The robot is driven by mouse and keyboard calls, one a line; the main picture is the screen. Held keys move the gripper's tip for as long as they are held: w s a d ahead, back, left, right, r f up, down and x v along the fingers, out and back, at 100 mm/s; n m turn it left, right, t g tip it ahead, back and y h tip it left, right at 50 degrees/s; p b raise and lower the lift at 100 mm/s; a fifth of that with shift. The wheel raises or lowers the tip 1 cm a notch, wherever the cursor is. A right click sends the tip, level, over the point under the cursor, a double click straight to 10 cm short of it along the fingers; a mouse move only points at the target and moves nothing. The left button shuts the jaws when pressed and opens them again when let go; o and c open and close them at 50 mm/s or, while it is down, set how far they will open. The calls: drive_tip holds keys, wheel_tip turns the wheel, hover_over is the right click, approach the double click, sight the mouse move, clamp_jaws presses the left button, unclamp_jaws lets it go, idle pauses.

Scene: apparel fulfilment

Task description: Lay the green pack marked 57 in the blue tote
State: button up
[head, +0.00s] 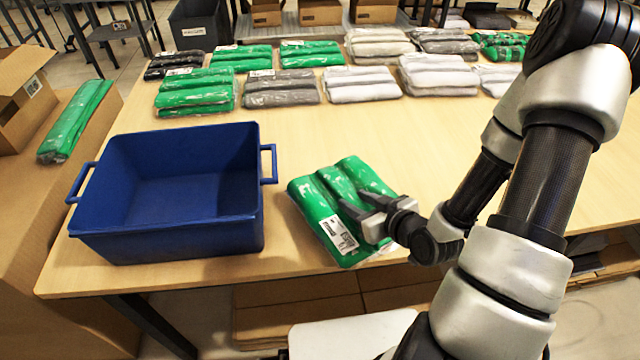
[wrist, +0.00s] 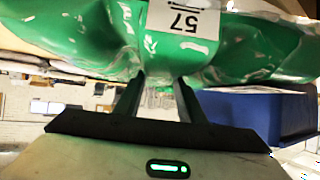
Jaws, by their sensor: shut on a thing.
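The green pack marked 57 (head: 338,200) is a plastic-wrapped bundle of folded green cloth with a white label, at the table's front edge to the right of the tote. My gripper (head: 362,212) is shut on its near right side. In the wrist view the pack (wrist: 245,50) fills the top, its label reading 57 upside down, with my gripper's fingers (wrist: 157,95) against it. I cannot tell whether the pack is clear of the table. The blue tote (head: 165,238) stands upright and empty on the table; it also shows in the wrist view (wrist: 265,115).
Several green, grey and white packs (head: 362,86) lie in rows across the back of the table (head: 285,130). Another green pack (head: 75,120) lies on cardboard at the left. A dark bin (head: 198,25) stands behind. Bare tabletop lies between the tote and the rows.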

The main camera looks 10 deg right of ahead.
sight(346, 190)
drive_tip(key=b+x, duration=0.3)
drive_tip(key=shift+w+r, duration=0.15)
drive_tip(key=shift+r, duration=0.05)
drive_tip(key=w+b, duration=0.1)
drive_tip(key=b, duration=0.1)
drive_tip(key=w+a+b, duration=0.1)
drive_tip(key=b, duration=0.1)
drive_tip(key=shift+r+b, duration=0.2)
drive_tip(key=shift+b, duration=0.1)
drive_tip(key=w+a, duration=0.1)
drive_tip(key=w, duration=0.1)
drive_tip(key=w+a, duration=0.1)
drive_tip(key=w, duration=0.2)
drive_tip(key=w+a, duration=0.1)
drive_tip(key=w, duration=0.2)
drive_tip(key=shift+w+a+r, duration=0.2)
drive_tip(key=shift+r, duration=0.1)
drive_tip(key=shift+w+a+f+b, duration=0.15)
drive_tip(key=shift+f+b, duration=0.35)
drive_tip(key=shift+f, duration=0.35)
drive_tip(key=shift+w+d+f+b, duration=0.1)
drive_tip(key=shift+w+f+b, duration=0.1)
drive_tip(key=shift+f+b, duration=0.5)
drive_tip(key=shift+f, duration=0.25)
drive_tip(key=shift+f, duration=0.2)
drive_tip(key=o, duration=1.3)
drive_tip(key=shift+r, duration=0.1)
